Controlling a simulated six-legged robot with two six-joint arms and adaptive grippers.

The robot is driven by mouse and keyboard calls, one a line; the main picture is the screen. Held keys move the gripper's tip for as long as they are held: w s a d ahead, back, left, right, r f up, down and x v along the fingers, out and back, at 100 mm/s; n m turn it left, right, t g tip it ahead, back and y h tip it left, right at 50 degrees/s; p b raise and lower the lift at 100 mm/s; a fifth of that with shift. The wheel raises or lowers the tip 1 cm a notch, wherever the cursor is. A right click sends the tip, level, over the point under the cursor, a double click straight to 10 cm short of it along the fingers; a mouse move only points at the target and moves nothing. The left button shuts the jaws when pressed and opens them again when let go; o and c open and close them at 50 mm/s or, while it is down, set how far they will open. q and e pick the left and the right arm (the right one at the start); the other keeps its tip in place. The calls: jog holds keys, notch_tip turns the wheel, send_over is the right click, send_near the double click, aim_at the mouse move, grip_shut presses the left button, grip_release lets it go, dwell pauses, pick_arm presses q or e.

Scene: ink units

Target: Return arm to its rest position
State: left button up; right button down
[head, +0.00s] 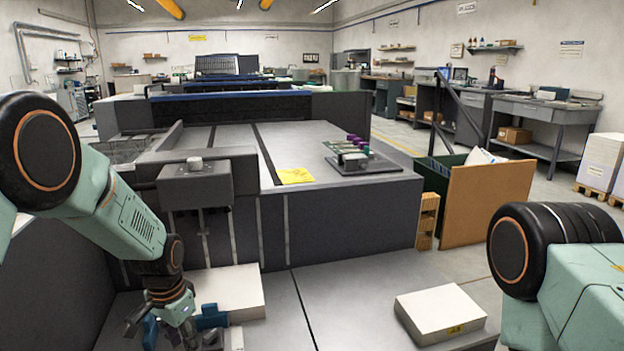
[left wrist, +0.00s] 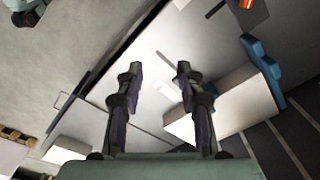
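My left arm (head: 125,215) comes in from the left and hangs down, with its left gripper (head: 172,328) low at the picture's bottom edge. In the left wrist view the two fingers of the left gripper (left wrist: 157,74) stand apart with nothing between them. The gripper is in front of a white block (head: 232,290), which also shows beyond the right finger in the left wrist view (left wrist: 235,98). My right arm (head: 560,265) shows only as a dark joint and a green link at the right edge. The right gripper is out of view.
A blue piece (left wrist: 262,70) lies beside the white block. Another white block (head: 440,312) sits at the lower right on the grey surface. A dark machine (head: 340,220) with a yellow sheet (head: 295,175) stands ahead. A brown board (head: 487,203) stands right of it.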

pick_arm(q)
jog(key=s+d+f+n+t+p, duration=0.1)
jog(key=s+f+n+t, duration=0.15)
jog(key=s+f, duration=0.35)
jog(key=s+d+f+n+t, duration=0.1)
jog(key=s+f+n, duration=0.25)
jog(key=s, duration=0.45)
jog(key=s+d+f+g+p, duration=0.1)
jog(key=s+g, duration=0.3)
jog(key=s, duration=1.8)
jog(key=shift+s+p, duration=0.35)
jog(key=shift+d+f, duration=0.1)
jog(key=shift+s, duration=0.15)
